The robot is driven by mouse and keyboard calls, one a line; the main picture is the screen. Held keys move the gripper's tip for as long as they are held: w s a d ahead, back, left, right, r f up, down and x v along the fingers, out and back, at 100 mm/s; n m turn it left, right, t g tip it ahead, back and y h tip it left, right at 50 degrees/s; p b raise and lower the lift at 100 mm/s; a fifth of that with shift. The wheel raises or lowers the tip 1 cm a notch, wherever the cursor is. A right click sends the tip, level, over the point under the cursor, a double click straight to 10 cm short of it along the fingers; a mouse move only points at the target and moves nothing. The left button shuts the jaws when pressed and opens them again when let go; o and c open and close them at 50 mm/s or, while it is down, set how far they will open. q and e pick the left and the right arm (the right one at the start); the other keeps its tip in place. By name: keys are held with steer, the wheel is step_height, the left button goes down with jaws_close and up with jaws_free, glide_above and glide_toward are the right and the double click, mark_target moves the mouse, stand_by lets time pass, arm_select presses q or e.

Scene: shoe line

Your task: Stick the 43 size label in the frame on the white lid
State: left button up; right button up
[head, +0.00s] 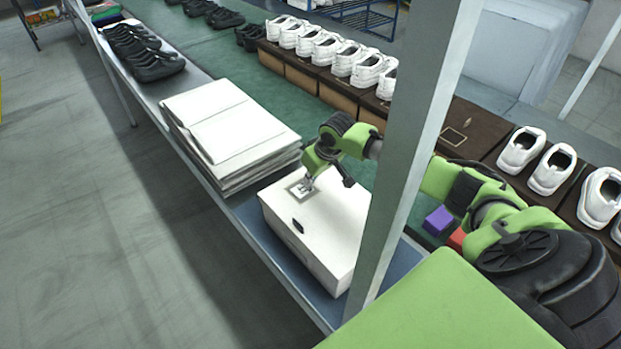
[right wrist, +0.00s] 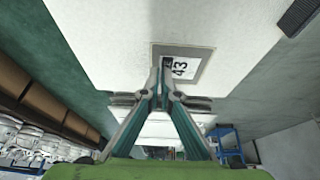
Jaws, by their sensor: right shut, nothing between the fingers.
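The white box (head: 335,225) stands closed on the bench, its white lid facing up. A grey square frame (head: 293,190) is on the lid near its left corner. In the right wrist view the label (right wrist: 184,68) reading 43 lies inside the grey frame (right wrist: 205,62) on the white lid (right wrist: 110,50). My right gripper (head: 304,188) is over the frame, fingers shut and empty. In the right wrist view its fingertips (right wrist: 160,82) meet at the label's edge and hide part of it. I cannot tell whether they touch it. My left gripper is out of view.
A stack of white flat boards (head: 225,130) lies beside the box. A grey post (head: 415,150) stands in front of my right arm. A purple block (head: 438,220) and a red block (head: 457,239) lie right of the post. White shoes (head: 325,50) line the brown boxes behind.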

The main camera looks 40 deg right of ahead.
steer(key=o, duration=0.6)
steer(key=shift+s+f, duration=0.1)
steer(key=shift+f, duration=0.05)
steer(key=shift+c, duration=0.2)
steer(key=v, duration=1.2)
